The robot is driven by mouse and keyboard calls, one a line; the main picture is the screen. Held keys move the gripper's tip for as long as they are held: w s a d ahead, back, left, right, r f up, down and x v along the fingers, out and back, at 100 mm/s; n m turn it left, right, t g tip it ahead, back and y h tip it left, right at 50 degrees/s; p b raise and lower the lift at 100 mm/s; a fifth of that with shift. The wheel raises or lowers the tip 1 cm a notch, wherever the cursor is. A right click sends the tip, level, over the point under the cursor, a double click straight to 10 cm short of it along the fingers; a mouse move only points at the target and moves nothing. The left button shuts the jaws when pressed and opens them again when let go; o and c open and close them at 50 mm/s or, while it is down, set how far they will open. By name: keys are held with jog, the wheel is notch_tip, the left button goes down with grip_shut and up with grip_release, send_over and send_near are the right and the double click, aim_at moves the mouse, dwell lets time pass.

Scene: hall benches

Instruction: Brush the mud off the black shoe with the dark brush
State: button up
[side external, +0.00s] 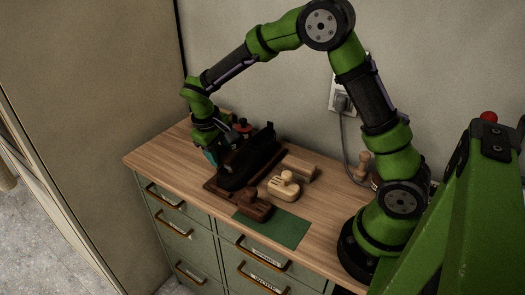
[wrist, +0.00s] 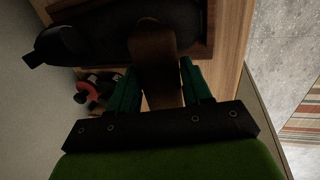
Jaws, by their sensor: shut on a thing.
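The black shoe (side external: 250,158) stands on a dark wooden tray (side external: 217,187) on the cabinet top; part of it shows in the wrist view (wrist: 95,32). I cannot make out mud in this dim light. My gripper (side external: 211,154) is low at the shoe's left end. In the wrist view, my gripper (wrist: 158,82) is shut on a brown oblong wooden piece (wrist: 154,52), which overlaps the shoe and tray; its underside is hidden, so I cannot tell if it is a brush. A dark brown brush with a knob (side external: 254,207) rests at the green mat's left edge.
A pale brush (side external: 284,186) and a pale block (side external: 299,168) lie right of the shoe. The green mat (side external: 285,230) is mostly bare. A red-topped item (side external: 242,125) stands behind the shoe. A wall socket with a cord (side external: 342,100) is at the back.

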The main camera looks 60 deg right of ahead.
aim_at(229, 155)
jog(key=shift+d+f, duration=0.15)
jog(key=shift+f, duration=0.5)
jog(key=shift+s+r, duration=0.1)
jog(key=shift+s, duration=3.05)
jog(key=shift+w+f, duration=0.15)
jog(key=shift+w, duration=0.65)
jog(key=shift+w+f, duration=0.1)
jog(key=shift+w, duration=0.7)
jog(key=shift+w+r, duration=0.1)
jog(key=shift+w, duration=1.45)
